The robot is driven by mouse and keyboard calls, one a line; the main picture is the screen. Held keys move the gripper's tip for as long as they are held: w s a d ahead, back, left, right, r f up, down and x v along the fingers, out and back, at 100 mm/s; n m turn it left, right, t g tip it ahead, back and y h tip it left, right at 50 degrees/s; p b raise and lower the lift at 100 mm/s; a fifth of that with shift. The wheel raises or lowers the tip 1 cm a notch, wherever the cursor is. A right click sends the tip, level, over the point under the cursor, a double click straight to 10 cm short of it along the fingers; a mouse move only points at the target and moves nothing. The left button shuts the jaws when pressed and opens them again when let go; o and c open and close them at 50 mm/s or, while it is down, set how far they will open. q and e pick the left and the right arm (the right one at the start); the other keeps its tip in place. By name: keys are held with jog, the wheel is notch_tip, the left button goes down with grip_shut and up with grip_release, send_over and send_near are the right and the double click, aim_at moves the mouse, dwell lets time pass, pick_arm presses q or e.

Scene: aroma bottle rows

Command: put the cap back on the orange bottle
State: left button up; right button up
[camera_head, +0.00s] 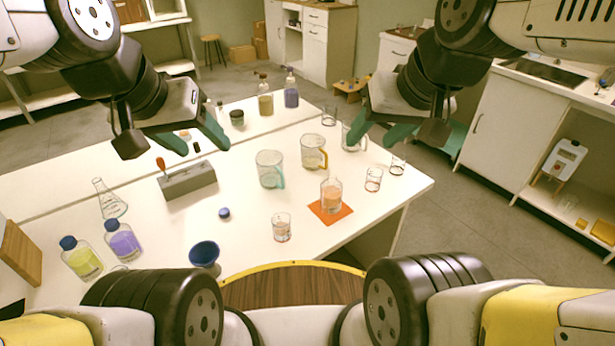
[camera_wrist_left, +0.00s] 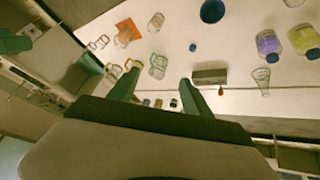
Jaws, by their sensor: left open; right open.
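The orange bottle (camera_head: 331,196) is a clear vessel with orange liquid. It stands upright and uncapped on an orange mat (camera_head: 346,212) near the table's front right. In the left wrist view it shows at the upper left (camera_wrist_left: 121,40). A small blue cap (camera_head: 224,213) lies on the bare table left of the mat; it also shows in the left wrist view (camera_wrist_left: 193,47). My left gripper (camera_head: 198,143) is open and empty, raised above the table's back left. My right gripper (camera_head: 380,140) is open and empty, raised over the table's right side.
Two beakers (camera_head: 270,169) (camera_head: 314,152) stand behind the mat, with small glasses (camera_head: 282,227) (camera_head: 373,179) around it. A grey block (camera_head: 188,182), a blue bowl (camera_head: 204,253), a flask (camera_head: 109,200) and capped yellow (camera_head: 82,259) and purple (camera_head: 122,241) bottles stand left. Table around the cap is clear.

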pick_arm(q)
jog(key=w+a+f+g, duration=0.15)
jog(key=w+f, duration=0.25)
jog(key=w, duration=0.5)
jog(key=g+y, duration=0.2)
jog(key=g, duration=0.1)
send_over(222, 213)
jog(key=f, duration=2.6)
jog(key=shift+s+f, duration=0.25)
jog(key=shift+f, duration=0.1)
jog(key=shift+a+f, duration=0.1)
jog(key=shift+f, duration=0.2)
notch_tip(222, 213, down, 2)
jog(key=shift+w+f, duration=0.1)
jog(key=shift+w, duration=0.05)
jog(key=shift+f, duration=0.15)
